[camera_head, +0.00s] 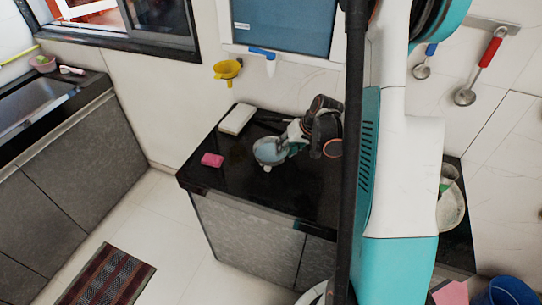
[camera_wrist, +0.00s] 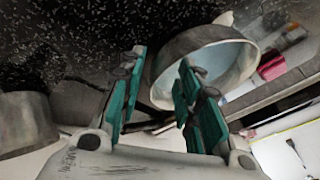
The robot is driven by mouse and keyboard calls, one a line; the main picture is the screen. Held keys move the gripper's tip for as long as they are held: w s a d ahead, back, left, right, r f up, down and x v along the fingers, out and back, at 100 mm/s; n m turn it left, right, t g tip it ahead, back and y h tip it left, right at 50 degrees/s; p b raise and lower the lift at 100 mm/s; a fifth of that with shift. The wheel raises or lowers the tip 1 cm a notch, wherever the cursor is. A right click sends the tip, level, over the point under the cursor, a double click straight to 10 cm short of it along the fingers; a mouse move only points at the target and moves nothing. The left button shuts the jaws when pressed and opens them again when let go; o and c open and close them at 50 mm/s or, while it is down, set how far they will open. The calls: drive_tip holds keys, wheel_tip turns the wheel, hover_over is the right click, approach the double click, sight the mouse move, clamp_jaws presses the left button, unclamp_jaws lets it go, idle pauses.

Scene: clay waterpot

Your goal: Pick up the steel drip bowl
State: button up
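The steel drip bowl (camera_head: 268,151) is round and grey with a pale blue inside, on or just above the black counter in the head view. In the wrist view the bowl (camera_wrist: 225,62) lies beyond and to the right of the green fingers. My gripper (camera_head: 290,143) is at the bowl's right side. In the wrist view my gripper (camera_wrist: 161,60) has its fingers apart, with the bowl's near wall showing between them. The right finger overlaps the bowl's opening. I cannot tell whether either finger touches the wall.
A pink sponge (camera_head: 212,160) lies left of the bowl on the black counter (camera_head: 240,185), and a white box (camera_head: 237,118) lies behind. A yellow funnel (camera_head: 227,70) hangs on the wall. A grey rounded vessel (camera_wrist: 25,122) is at left in the wrist view.

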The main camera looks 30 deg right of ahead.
clamp_jaws()
drive_tip(key=shift+r, duration=0.1)
drive_tip(key=shift+r+p, duration=0.35)
drive_tip(key=shift+r, duration=0.15)
drive_tip(key=r, duration=0.1)
drive_tip(key=r+p, duration=0.1)
drive_tip(key=shift+s+d+r, duration=0.2)
drive_tip(key=shift+s+r, duration=0.15)
drive_tip(key=s+d+p, duration=0.1)
drive_tip(key=s+d, duration=0.1)
drive_tip(key=s, duration=0.3)
drive_tip(key=s+d, duration=0.2)
drive_tip(key=s, duration=0.3)
drive_tip(key=s+d+p, duration=0.1)
drive_tip(key=s+d, duration=0.1)
drive_tip(key=s, duration=0.3)
drive_tip(key=shift+s+d+f+p, duration=0.15)
drive_tip(key=shift+s+d+p, duration=0.15)
drive_tip(key=shift+s+d, duration=0.1)
